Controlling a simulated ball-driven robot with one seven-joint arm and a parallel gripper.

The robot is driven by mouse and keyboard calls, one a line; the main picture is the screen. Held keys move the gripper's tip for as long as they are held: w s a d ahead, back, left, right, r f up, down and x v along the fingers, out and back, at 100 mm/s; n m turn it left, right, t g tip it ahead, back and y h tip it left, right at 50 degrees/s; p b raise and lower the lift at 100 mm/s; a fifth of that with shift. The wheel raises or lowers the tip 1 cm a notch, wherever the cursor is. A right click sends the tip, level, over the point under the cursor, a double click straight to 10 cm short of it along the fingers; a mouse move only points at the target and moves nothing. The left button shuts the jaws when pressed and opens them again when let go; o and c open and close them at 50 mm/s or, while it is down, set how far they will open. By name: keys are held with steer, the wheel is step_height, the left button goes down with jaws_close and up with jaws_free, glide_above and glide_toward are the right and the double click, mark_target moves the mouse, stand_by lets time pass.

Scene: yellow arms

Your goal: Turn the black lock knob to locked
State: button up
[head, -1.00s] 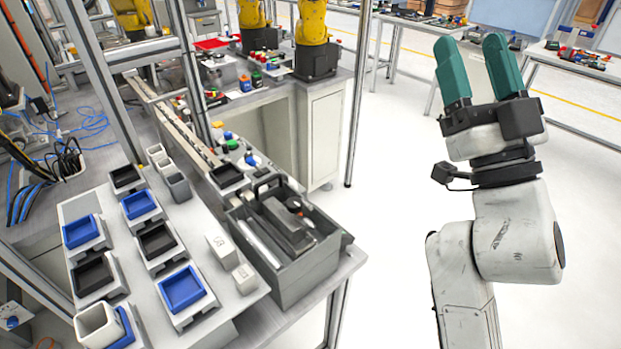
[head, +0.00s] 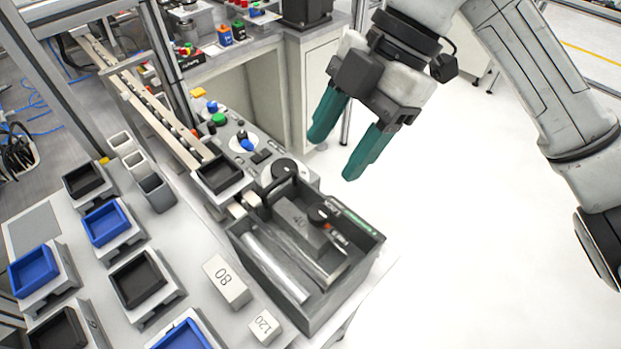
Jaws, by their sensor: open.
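A round black knob (head: 284,169) sits on a pale disc on the grey control panel (head: 262,140), behind the grey toolbox. Its markings are too small to read, so I cannot tell which position it is turned to. Further back on the panel is a blue and black knob (head: 244,141). My gripper (head: 336,158) is open and empty, its two teal fingers pointing down. In the picture it is just right of the round black knob and apart from it. The fingers appear to hang above the panel's right edge.
Blue and black trays cover the left table. White floor on the right is clear.

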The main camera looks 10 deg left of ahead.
mark_target(319, 211)
steer(key=shift+m+h, duration=0.3)
steer(key=shift+h, duration=0.3)
steer(key=x, duration=0.3)
steer(key=d+x, duration=0.1)
steer(key=x, duration=0.3)
steer(key=w+x, duration=0.1)
steer(key=x, duration=0.2)
steer(key=shift+d+f+p, duration=0.15)
steer(key=shift+f+p, duration=0.2)
steer(key=shift+f, duration=0.25)
steer(key=c, duration=1)
